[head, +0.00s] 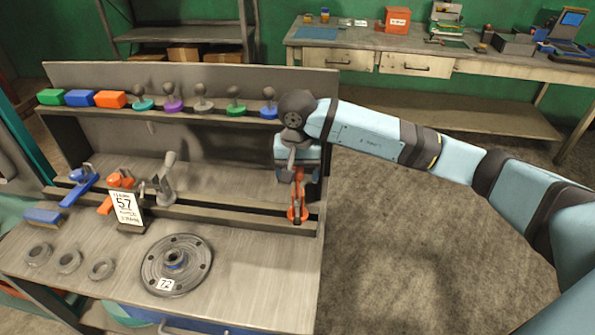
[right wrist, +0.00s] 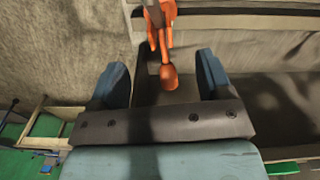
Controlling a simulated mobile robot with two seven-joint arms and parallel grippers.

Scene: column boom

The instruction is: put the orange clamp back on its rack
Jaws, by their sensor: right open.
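An orange clamp (head: 298,202) with a grey metal part stands at the right end of the lower rack rail (head: 235,215). My right gripper (head: 297,165) is just behind and above it in the head view. In the right wrist view the open jaws (right wrist: 162,78) have the clamp's orange handle (right wrist: 168,77) in the gap between them, with clear space on both sides. Whether the clamp is fully seated on the rail I cannot tell. A second orange clamp (head: 122,180) is farther left on the rail, partly behind a card marked 57. My left gripper is out of view.
A blue clamp (head: 82,178) and a grey clamp (head: 165,182) share the lower rail. Coloured blocks and knobbed pieces (head: 172,104) line the upper shelf. A round flange (head: 177,265), several rings and a brush (head: 43,217) lie on the bench top. Open floor lies to the right.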

